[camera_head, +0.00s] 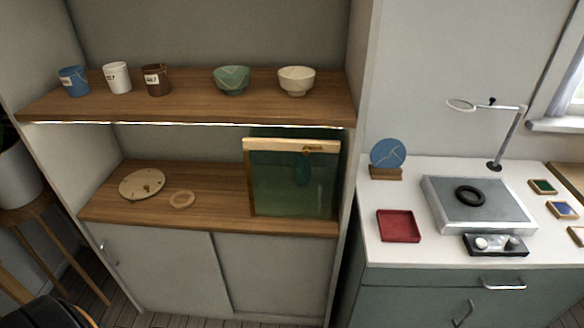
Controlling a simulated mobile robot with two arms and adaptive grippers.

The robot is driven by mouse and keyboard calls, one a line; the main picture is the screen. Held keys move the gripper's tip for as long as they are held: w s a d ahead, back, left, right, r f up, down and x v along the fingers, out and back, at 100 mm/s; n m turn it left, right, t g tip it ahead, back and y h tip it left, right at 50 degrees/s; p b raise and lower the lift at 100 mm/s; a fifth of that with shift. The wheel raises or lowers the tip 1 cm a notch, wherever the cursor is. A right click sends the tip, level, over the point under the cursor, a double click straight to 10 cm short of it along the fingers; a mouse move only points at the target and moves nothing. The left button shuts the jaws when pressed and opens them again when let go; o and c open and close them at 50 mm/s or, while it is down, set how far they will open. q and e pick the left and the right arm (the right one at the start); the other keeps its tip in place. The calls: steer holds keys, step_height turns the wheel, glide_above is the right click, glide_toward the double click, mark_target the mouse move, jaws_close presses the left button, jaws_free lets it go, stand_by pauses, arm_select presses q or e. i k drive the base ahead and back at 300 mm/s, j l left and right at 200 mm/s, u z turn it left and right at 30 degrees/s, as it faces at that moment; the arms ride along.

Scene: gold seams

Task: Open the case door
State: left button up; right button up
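The case (293,147) stands on the right part of the lower wooden shelf, against the cabinet's right side wall. It has a pale wooden top rail and a greenish see-through front panel, the door (275,190). A small brass-coloured fitting (313,150) sits on the top rail. The door looks shut, with its panel lying flat across the front. A dark green rounded shape (303,170) shows dimly behind the panel; I cannot tell what it is. Neither of my grippers is in view.
Bowls (296,80) and small pots (117,77) stand on the upper shelf (190,108). A white worktop (385,252) with a red tray (398,225) and a lamp (495,150) is at right.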

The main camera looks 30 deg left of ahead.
mark_target(248, 169)
steer(key=k+j+u, duration=0.15)
steer(key=u, duration=0.7)
